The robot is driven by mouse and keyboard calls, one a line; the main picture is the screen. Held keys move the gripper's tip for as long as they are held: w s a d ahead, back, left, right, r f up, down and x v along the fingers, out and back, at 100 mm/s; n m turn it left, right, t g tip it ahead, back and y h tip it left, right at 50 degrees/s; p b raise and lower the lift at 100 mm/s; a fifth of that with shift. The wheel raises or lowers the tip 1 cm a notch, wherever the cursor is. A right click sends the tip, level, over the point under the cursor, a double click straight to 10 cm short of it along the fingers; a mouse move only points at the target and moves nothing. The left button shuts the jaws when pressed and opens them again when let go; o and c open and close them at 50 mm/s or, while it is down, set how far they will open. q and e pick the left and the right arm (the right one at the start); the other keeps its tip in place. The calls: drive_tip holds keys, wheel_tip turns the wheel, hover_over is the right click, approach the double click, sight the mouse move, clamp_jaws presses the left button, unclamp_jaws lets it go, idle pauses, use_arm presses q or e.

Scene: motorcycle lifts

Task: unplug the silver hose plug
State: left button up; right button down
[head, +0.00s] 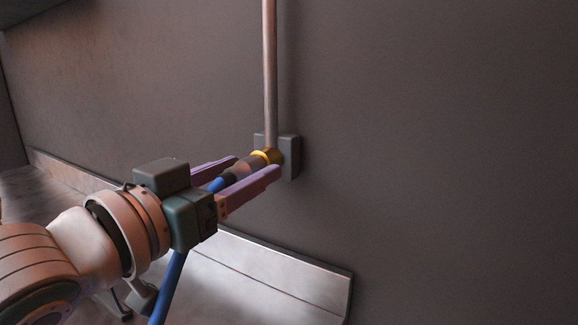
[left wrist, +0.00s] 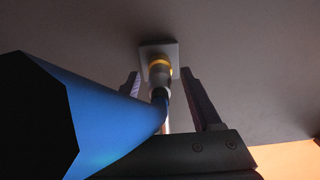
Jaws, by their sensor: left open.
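The silver hose plug (head: 245,166) sits at the wall outlet, its front end at a brass collar (head: 268,156). A blue hose (head: 171,285) runs from its back end down past my left gripper. My left gripper (head: 258,168) is open, with one purple finger on each side of the plug. In the left wrist view the plug (left wrist: 160,78) shows between the two fingers (left wrist: 165,85), with visible gaps on both sides. The blue hose (left wrist: 110,125) fills the lower left there and hides part of the left finger. My right gripper is not in view.
A grey mounting block (head: 291,157) on the dark wall (head: 430,150) carries the outlet. A vertical metal pipe (head: 270,70) rises from it. A pale ledge (head: 275,275) runs along the wall's foot. The wall to the right is bare.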

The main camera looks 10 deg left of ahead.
sight(222, 182)
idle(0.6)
use_arm(q)
clamp_jaws()
idle(0.5)
idle(0.8)
drive_tip(key=shift+p+v, duration=1.55)
drive_tip(key=shift+v, duration=1.5)
